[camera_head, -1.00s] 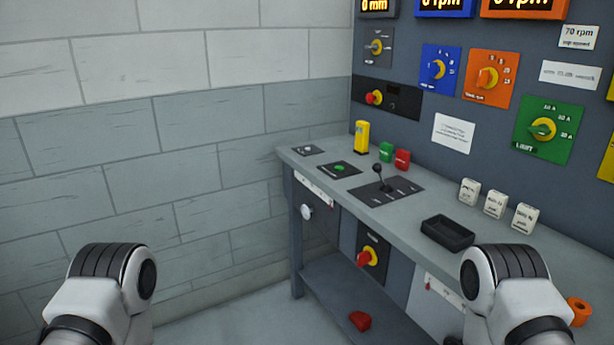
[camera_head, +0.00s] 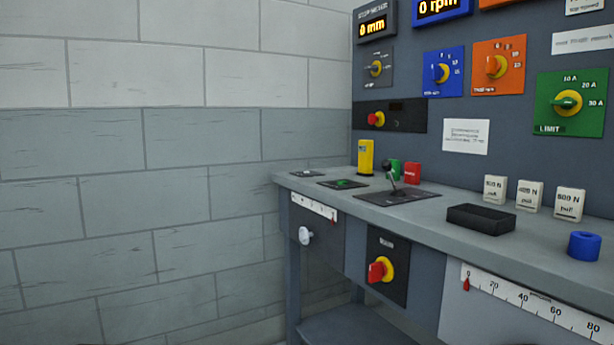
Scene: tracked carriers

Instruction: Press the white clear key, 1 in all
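A small white key (camera_head: 306,173) lies on a dark plate at the far left end of the bench top, seen at a flat angle; I cannot read a label on it. To its right, a green button (camera_head: 344,183) sits on another dark plate. A white round knob (camera_head: 305,236) sticks out of the bench front below, under a short white scale (camera_head: 313,207). Neither of my grippers is in view, and nothing of mine touches the key.
A red knob (camera_head: 377,271) protrudes in front. The brick wall (camera_head: 180,180) closes the left.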

